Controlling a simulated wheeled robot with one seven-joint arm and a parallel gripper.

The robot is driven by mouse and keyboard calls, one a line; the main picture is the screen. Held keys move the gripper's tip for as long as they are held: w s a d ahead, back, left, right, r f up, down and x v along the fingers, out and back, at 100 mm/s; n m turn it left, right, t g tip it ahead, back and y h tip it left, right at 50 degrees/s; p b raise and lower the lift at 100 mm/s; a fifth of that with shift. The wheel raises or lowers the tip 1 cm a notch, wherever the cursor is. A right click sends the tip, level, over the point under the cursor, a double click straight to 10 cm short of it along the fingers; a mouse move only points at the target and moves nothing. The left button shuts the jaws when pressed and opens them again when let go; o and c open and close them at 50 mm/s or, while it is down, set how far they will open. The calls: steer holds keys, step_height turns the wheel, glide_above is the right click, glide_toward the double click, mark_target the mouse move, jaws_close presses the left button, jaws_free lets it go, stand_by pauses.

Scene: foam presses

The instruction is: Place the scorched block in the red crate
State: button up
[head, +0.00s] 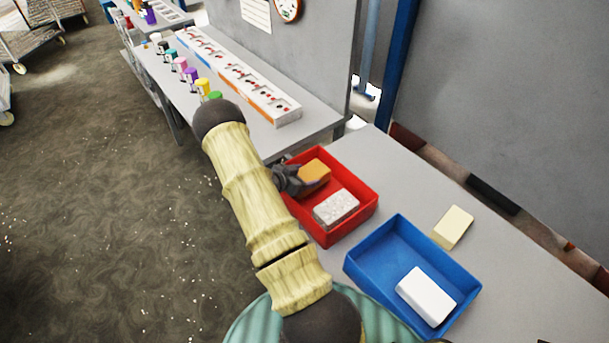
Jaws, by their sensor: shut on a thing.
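The red crate (352,182) stands on the grey table, right of my arm. My gripper (301,180) is at the crate's left part, shut on an orange-brown block (315,170), which looks like the scorched one. The block is over or inside the crate's far left part; I cannot tell whether it touches the floor. A speckled grey-white block (336,207) lies in the crate, nearer to me. My arm and gripper hide part of the crate's left wall.
A blue crate (370,265) stands nearer, holding a white block (426,296). A cream block (453,227) lies on the table (400,175) beside it. A farther bench (310,123) carries a long white tray (240,75) and several coloured containers. A wall rises behind.

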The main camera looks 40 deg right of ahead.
steer(key=shift+f, duration=0.3)
steer(key=o, duration=1)
steer(key=shift+s, duration=0.1)
steer(key=shift+r+p, duration=0.3)
steer(key=shift+r, duration=0.15)
steer(key=shift+a+r, duration=0.2)
steer(key=shift+r, duration=0.1)
steer(key=b+v, duration=0.3)
steer(key=v, duration=0.8)
steer(key=shift+a+r, duration=0.1)
steer(key=shift+a, duration=0.15)
